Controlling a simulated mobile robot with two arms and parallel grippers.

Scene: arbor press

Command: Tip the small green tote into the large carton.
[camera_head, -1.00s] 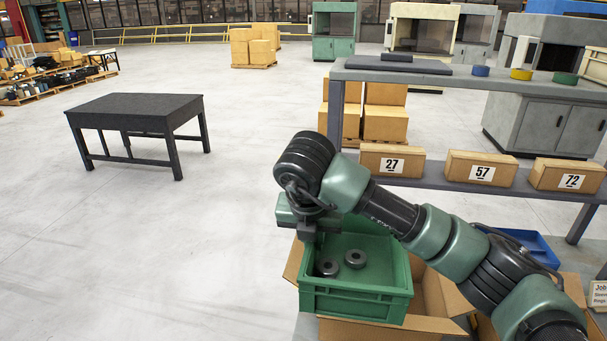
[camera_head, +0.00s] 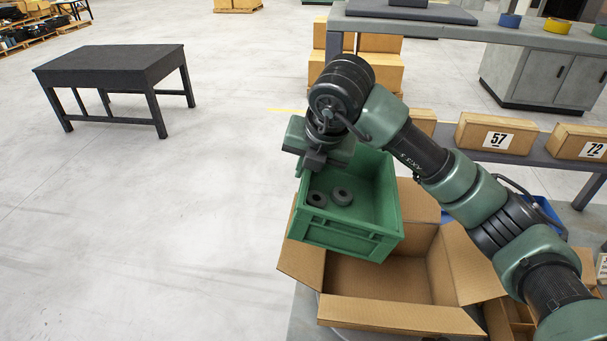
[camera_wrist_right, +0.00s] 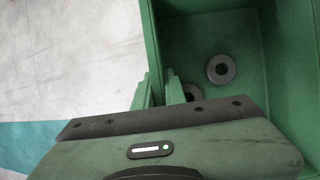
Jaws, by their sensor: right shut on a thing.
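The small green tote (camera_head: 345,238) hangs above the rear left part of the open large carton (camera_head: 385,285) in the head view. It is slightly tilted. Two dark metal rings, a left ring (camera_head: 317,199) and a right ring (camera_head: 342,196), lie on its floor; one also shows clearly in the right wrist view (camera_wrist_right: 221,69), the other partly hidden by the gripper. My right gripper (camera_head: 318,160) is shut on the tote's left wall, which sits between its fingers (camera_wrist_right: 160,90) in the wrist view. The carton's visible floor looks empty. My left gripper is out of view.
A grey workbench (camera_head: 450,32) with numbered boxes (camera_head: 497,134) on its lower shelf stands behind the carton. A blue tray (camera_head: 545,212) sits partly behind my right arm. A dark table (camera_head: 110,68) stands at the far left, with open floor between.

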